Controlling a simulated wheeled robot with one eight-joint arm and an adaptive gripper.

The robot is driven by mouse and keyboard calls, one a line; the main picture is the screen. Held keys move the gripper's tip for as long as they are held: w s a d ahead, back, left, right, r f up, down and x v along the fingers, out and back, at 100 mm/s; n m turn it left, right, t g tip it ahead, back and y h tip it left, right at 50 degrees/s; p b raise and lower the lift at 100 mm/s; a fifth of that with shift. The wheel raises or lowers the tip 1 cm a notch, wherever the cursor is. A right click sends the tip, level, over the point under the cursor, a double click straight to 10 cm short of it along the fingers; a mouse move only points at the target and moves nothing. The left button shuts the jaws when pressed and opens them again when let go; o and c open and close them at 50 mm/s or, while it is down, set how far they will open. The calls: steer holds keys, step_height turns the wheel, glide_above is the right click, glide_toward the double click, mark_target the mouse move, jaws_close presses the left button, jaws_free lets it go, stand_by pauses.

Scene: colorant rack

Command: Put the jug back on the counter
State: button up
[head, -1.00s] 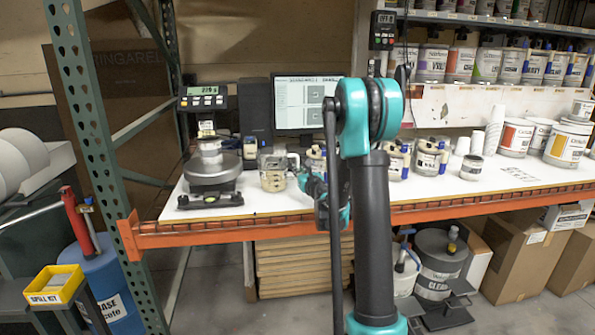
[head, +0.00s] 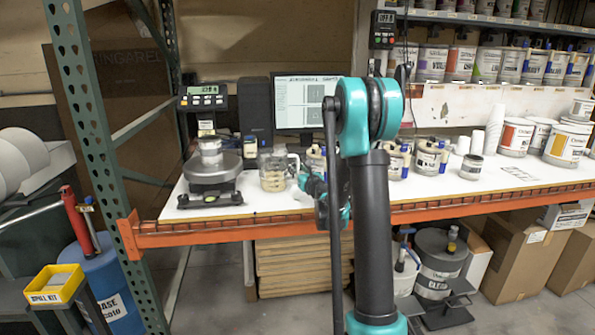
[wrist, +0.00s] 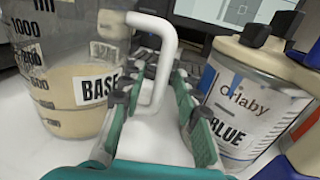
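The jug (head: 272,172) is a clear measuring jug with a pale handle, part filled with cream liquid. It stands upright on the white counter (head: 255,203), to the right of the scale. In the wrist view the jug (wrist: 65,75) is on the left, with a BASE label and volume marks. My gripper (wrist: 163,82) has its two fingers apart, one on each side of the jug's handle (wrist: 158,60). White surface shows between the fingers. In the head view my gripper (head: 308,184) is low, right of the jug, partly hidden by my arm.
A scale (head: 212,168) with a metal can on it stands left of the jug. A can labelled BLUE (wrist: 245,110) is close to the right finger. A monitor (head: 300,103) stands behind. More cans (head: 428,158) stand to the right. An orange beam (head: 215,237) edges the counter.

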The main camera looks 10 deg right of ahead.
steer(key=v, duration=1.2)
steer(key=shift+d+r, duration=0.1)
steer(key=shift+r, duration=0.05)
steer(key=s+d+r+m+h, duration=0.3)
steer(key=s+d+m+h, duration=0.4)
steer(key=m, duration=0.9)
steer(key=s+d+f+m+g+h, duration=0.25)
steer(key=s+f+m+g, duration=0.2)
steer(key=m, duration=0.45)
steer(key=s+a+f+m+g+y, duration=0.1)
steer(key=s+a+f+m+g, duration=0.2)
steer(key=s, duration=0.4)
steer(key=s+a+f+m+g+y, duration=0.2)
steer(key=s+a+f+m+g, duration=0.1)
steer(key=s+f+m, duration=0.3)
steer(key=s+a+f+m+g+y, duration=0.2)
steer(key=s+f, duration=0.4)
steer(key=s, duration=0.4)
steer(key=a+m+g, duration=0.1)
steer(key=a+m, duration=0.1)
steer(key=shift+a, duration=0.3)
